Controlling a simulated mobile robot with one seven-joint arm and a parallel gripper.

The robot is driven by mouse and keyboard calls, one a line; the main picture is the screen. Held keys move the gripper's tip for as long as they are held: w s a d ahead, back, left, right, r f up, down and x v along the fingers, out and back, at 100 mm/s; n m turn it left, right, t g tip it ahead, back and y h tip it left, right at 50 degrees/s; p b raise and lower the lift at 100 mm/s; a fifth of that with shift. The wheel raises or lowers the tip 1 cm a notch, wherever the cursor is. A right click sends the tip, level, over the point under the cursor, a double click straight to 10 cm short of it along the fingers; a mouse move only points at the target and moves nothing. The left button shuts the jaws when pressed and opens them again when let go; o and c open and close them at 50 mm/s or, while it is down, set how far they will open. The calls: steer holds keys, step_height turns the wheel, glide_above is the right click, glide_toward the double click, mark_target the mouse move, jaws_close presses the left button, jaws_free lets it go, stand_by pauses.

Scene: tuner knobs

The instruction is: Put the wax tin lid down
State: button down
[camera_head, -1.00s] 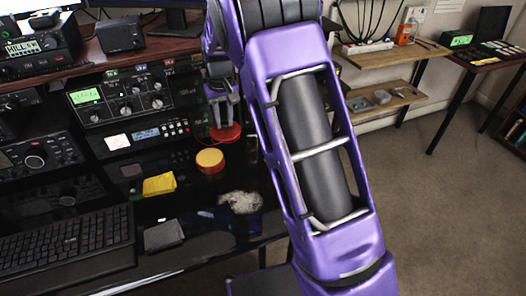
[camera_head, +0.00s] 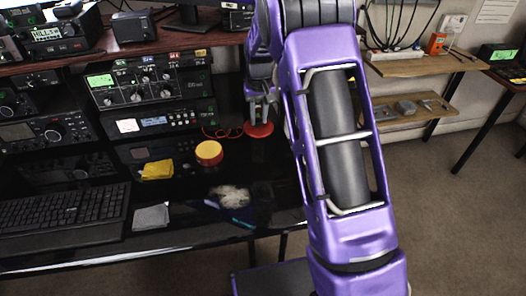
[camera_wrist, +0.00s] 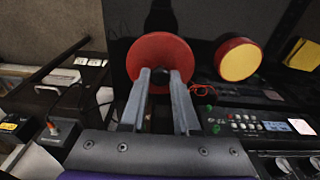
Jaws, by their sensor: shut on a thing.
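The wax tin lid (camera_head: 260,131) is a flat red disc to the right of and a little behind the open wax tin (camera_head: 209,153), which is red with a yellow top. My gripper (camera_head: 262,110) points down and is shut on the lid. In the wrist view, the lid (camera_wrist: 160,48) shows beyond the two grey fingers (camera_wrist: 160,76), with the tin (camera_wrist: 238,62) apart to its right. The lid is close to the dark desk top (camera_head: 180,212); I cannot tell whether it touches it.
A yellow cloth (camera_head: 157,170) lies left of the tin. A pale tangled pad (camera_head: 230,194) and a grey cloth (camera_head: 151,216) lie nearer the front edge. Radio units (camera_head: 150,85) stand behind, with a red cable (camera_head: 222,133) near the lid. A keyboard (camera_head: 66,210) is at left.

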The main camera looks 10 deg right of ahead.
steer(key=shift+d+f, duration=0.2)
steer(key=shift+f, duration=0.1)
step_height(320, 180, down, 10)
steer(key=shift+r+b, duration=0.2)
steer(key=shift+b, duration=0.35)
steer(key=shift+f, duration=0.2)
steer(key=c, duration=0.6)
jaws_free()
steer(key=shift+c, duration=0.2)
steer(key=r, duration=0.4)
steer(key=s+r, duration=0.1)
steer(key=r, duration=0.3)
steer(key=r+p, duration=0.1)
steer(key=r, duration=0.3)
steer(key=shift+s+r, duration=0.2)
steer(key=shift+s, duration=0.05)
